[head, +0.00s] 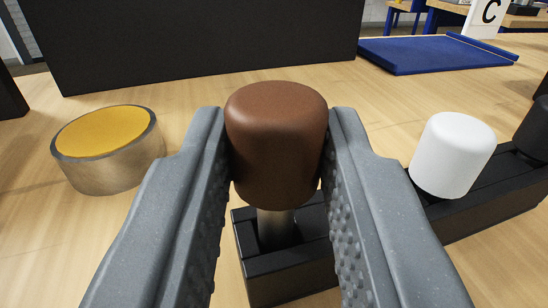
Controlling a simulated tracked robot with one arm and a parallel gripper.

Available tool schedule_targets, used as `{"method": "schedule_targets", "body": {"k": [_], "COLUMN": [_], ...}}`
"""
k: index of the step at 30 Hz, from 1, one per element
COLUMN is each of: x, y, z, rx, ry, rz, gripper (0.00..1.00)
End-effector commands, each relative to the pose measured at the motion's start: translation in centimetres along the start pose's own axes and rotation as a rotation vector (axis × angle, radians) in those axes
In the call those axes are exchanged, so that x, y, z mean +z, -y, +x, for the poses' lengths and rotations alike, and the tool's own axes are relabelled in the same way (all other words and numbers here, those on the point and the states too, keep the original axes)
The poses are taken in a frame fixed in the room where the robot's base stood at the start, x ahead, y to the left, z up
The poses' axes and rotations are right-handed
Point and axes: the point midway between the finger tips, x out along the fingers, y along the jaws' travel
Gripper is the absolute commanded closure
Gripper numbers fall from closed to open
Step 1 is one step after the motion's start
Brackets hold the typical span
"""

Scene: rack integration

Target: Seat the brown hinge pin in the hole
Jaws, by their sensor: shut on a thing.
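The brown hinge pin (277,140) has a rounded brown head and a metal shank (275,226). My gripper (277,150) is shut on the brown head, one grey finger on each side. The pin looks upright. Its shank reaches down to a black slotted holder (290,275) below. The shank's lower end is hidden, so I cannot tell whether it is inside the holder or just above it. A round metal piece with a yellow top (103,143) stands on the table to the left. I cannot make out the hole.
A white-headed pin (453,155) stands in the black rack to the right, with a dark one (536,130) beyond it. A large black panel (205,40) rises behind. A blue tray (435,54) and a "C" sign (488,14) are at the back right. Wooden table between is clear.

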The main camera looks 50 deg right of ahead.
Motion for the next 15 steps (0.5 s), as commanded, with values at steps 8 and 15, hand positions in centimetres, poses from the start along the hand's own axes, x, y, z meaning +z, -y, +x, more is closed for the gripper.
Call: {"method": "schedule_targets", "body": {"k": [8, 15], "x": [0.7, 1.2], "y": [0.0, 0.0], "z": [0.0, 0.0], "rx": [0.0, 0.0], "ry": [0.001, 0.002], "rz": [0.0, 0.0], "gripper": [0.99, 0.99]}}
